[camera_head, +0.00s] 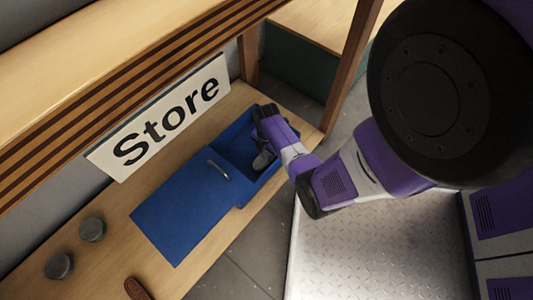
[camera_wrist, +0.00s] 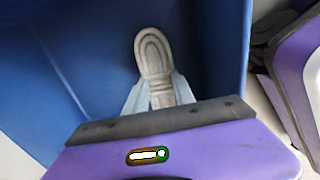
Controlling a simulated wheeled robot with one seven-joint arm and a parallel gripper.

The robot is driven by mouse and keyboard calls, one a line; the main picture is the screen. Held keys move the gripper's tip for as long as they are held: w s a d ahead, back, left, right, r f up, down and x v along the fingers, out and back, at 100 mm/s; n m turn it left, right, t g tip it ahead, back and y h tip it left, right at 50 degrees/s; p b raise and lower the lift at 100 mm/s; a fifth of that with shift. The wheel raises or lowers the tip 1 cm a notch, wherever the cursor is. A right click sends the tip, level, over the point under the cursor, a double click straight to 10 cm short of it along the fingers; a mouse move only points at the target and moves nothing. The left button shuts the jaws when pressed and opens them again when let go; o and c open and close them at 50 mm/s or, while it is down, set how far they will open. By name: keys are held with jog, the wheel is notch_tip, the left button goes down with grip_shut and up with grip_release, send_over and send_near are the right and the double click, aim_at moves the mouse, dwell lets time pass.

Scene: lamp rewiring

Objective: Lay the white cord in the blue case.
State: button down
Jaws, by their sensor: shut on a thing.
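The blue case (camera_head: 234,150) stands open on the wooden bench, with its flat lid (camera_head: 185,212) folded out to the left. My gripper (camera_head: 264,152) reaches down into the case's open part. In the wrist view, my gripper (camera_wrist: 158,92) is shut on the white cord (camera_wrist: 153,52), a pale looped bundle held between the two light fingers. The blue walls and floor of the case (camera_wrist: 60,95) surround the cord. Whether the cord touches the floor cannot be told. In the head view my wrist hides much of the case's right side.
A "Store" sign (camera_head: 160,118) stands behind the case. Two grey round pieces (camera_head: 76,248) and a brown item (camera_head: 137,289) lie at the bench's left. A wooden post (camera_head: 350,65) rises beyond the bench's right end. A slatted shelf (camera_head: 130,70) hangs over the back.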

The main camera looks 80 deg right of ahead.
jog(key=c, duration=1.1)
grip_release()
jog(key=shift+o, duration=0.2)
notch_tip(320, 180, up, 12)
jog(key=p, duration=0.7)
jog(key=w+a+r+m+t+h, duration=0.1)
jog(key=a+r+m+t+h, duration=0.15)
jog(key=a, duration=0.65)
jog(key=a+r+m+t+h, duration=0.1)
jog(key=a+r+m+t, duration=0.15)
jog(key=a, duration=0.65)
jog(key=s+a+r+m+t+y, duration=0.1)
jog(key=a+r+m+t, duration=0.1)
jog(key=r, duration=0.8)
jog(key=s+a+r+m+t+y, duration=0.1)
jog(key=s+a+r+m+t, duration=0.1)
jog(key=a+r+t, duration=0.2)
jog(key=s+a+r+m+t+y, duration=0.1)
jog(key=a+r+t, duration=0.3)
jog(key=r, duration=1.3)
jog(key=s+a+m, duration=0.1)
jog(key=a, duration=0.3)
jog(key=shift+a+m, duration=0.15)
jog(key=shift+m, duration=0.15)
